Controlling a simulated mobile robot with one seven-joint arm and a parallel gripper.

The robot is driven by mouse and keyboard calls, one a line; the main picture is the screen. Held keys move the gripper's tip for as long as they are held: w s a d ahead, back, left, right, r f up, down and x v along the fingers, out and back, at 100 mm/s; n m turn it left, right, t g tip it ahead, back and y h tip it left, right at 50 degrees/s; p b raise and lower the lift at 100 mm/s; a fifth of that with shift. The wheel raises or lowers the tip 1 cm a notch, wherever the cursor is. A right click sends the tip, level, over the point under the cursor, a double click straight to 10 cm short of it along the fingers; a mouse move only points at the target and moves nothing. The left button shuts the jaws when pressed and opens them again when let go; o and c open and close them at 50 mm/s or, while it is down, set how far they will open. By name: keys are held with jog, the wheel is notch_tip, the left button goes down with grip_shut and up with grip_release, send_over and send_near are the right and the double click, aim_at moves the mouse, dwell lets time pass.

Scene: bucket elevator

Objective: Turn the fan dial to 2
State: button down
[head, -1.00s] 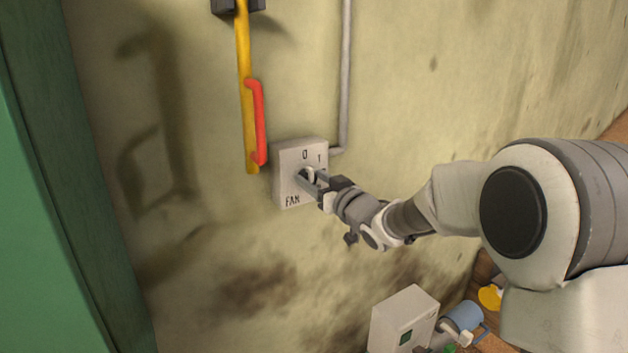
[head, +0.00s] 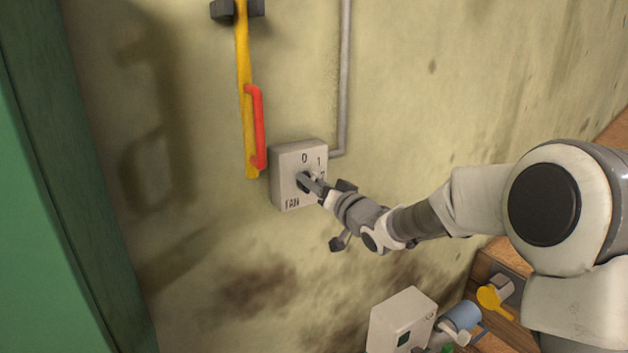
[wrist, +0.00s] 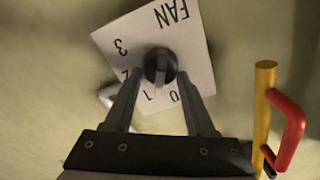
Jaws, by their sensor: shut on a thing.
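The fan dial is a dark round knob (wrist: 158,66) on a pale square panel (wrist: 130,28) marked FAN, 0, 1, 2 and 3. In the wrist view a pale pointer on the knob points down toward the gap between 1 and 0, nearer 1. The 2 is partly hidden by a finger. My gripper (wrist: 161,80) has one finger on each side of the knob and is shut on it. In the head view my gripper (head: 311,182) reaches the panel (head: 284,164) from the right and covers most of the dial.
A yellow bar (head: 243,60) with a red handle (head: 260,125) is on the wall just left of the panel. A grey conduit (head: 344,80) rises at its right. A white box (head: 400,315) and a blue cylinder (head: 461,317) are lower right.

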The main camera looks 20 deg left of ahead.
jog(key=m+p, duration=0.1)
jog(key=m, duration=0.3)
jog(key=m+p, duration=0.1)
jog(key=m, duration=0.3)
jog(key=m+p, duration=0.1)
jog(key=m, duration=0.3)
jog(key=shift+w+d+f, duration=0.2)
jog(key=shift+f, duration=0.2)
jog(key=shift+m, duration=0.3)
jog(key=shift+c, duration=1.2)
grip_release()
jog(key=v, duration=1.7)
jog(key=shift+s, duration=0.25)
